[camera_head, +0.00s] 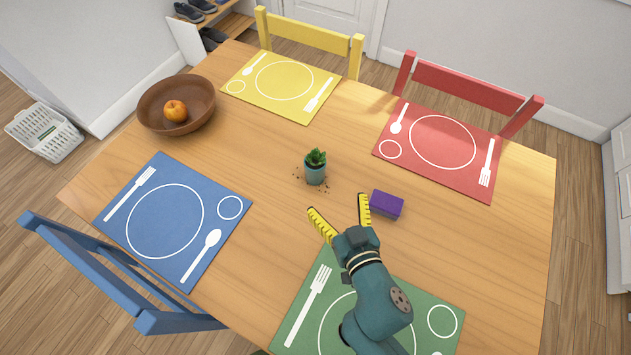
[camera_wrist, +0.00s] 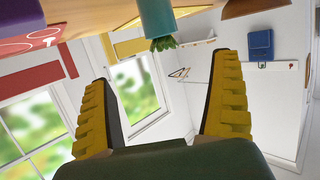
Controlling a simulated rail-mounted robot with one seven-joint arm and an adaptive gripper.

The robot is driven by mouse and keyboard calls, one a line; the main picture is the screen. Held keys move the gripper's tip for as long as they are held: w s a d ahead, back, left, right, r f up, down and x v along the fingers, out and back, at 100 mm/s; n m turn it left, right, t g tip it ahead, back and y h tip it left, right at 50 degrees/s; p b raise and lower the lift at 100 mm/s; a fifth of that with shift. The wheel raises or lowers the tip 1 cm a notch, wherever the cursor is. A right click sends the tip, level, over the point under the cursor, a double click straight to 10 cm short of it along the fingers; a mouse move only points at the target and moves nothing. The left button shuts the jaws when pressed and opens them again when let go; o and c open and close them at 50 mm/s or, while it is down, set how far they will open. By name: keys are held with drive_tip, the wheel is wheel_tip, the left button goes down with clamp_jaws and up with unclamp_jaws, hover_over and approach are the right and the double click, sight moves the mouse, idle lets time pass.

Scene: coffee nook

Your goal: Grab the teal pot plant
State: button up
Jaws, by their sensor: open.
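The teal pot plant (camera_head: 316,170) stands upright near the middle of the wooden table, with green leaves on top and dark crumbs of soil around its base. In the wrist view the teal pot (camera_wrist: 157,18) shows at the top centre, turned upside down by the camera's angle. My gripper (camera_head: 337,207) has yellow fingers spread apart, with nothing between them. In the head view it is just in front of the pot, short of it. In the wrist view the two fingers (camera_wrist: 165,90) are wide apart, and the pot is beyond their tips.
A purple sponge-like block (camera_head: 386,204) lies right of the pot, close to my right finger. A brown bowl (camera_head: 151,101) with an orange fruit (camera_head: 175,110) stands at the far left. Blue, yellow, red and green placemats lie around the table. The wood left of the pot is clear.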

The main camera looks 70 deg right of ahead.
sight(318, 173)
drive_tip(key=x, duration=0.7)
drive_tip(key=f+b+x, duration=0.1)
drive_tip(key=x, duration=0.3)
drive_tip(key=shift+s+f, duration=0.15)
drive_tip(key=b+x, duration=0.1)
drive_tip(key=x, duration=0.4)
drive_tip(key=shift+w+a+b, duration=0.1)
drive_tip(key=shift+w+b, duration=0.25)
drive_tip(key=shift+b, duration=0.05)
drive_tip(key=shift+s, duration=0.1)
drive_tip(key=shift+a, duration=0.1)
